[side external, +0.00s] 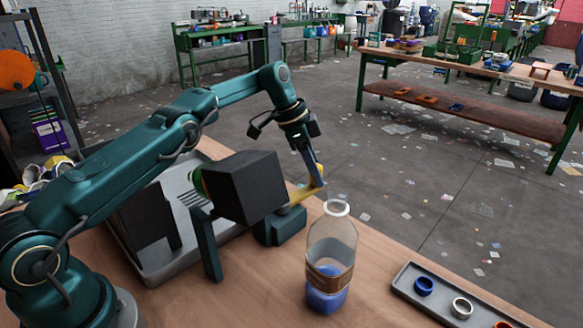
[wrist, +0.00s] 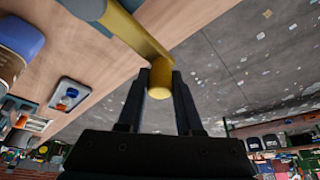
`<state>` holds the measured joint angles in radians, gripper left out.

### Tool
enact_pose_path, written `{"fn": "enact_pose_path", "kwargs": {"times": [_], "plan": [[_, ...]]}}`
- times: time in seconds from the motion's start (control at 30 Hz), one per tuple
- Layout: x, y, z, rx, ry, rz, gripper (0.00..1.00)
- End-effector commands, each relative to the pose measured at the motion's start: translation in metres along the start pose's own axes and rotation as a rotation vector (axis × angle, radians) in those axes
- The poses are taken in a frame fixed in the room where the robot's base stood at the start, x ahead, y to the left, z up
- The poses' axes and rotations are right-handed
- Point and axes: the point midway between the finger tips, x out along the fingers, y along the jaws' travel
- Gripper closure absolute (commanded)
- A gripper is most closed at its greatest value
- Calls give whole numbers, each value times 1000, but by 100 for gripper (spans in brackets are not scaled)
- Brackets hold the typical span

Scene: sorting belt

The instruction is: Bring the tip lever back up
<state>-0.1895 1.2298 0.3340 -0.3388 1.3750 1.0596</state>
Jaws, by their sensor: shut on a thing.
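The yellow tip lever (side external: 299,195) reaches out over the wooden table beside a dark, tilted box (side external: 250,188) on a teal stand (side external: 280,228). In the side view the lever slopes upward toward my gripper (side external: 317,178). In the wrist view the lever (wrist: 135,28) comes in from the top and ends in a round yellow knob (wrist: 161,80). My gripper (wrist: 161,76) is shut on that knob, with one dark finger on each side of it. The far side of the lever's pivot is hidden by the box and stand.
A clear bottle with blue contents (side external: 331,245) stands close to the right of the lever. A shallow tray (side external: 432,300) with several rings lies at the table's right edge. A large grey tray (side external: 150,276) lies behind the stand, left. Bare table lies in front of the stand.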

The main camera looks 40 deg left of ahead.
Motion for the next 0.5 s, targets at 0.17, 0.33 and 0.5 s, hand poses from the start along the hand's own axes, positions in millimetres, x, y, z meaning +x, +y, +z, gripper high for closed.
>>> {"fn": "enact_pose_path", "kwargs": {"times": [0.17, 0.33, 0.5], "plan": [[0, 2, -1, 1, 2, 7, 100], [0, 2, -1, 0, 1, 7, 35], [0, 1, 0, -1, 1, 5, 35]]}}
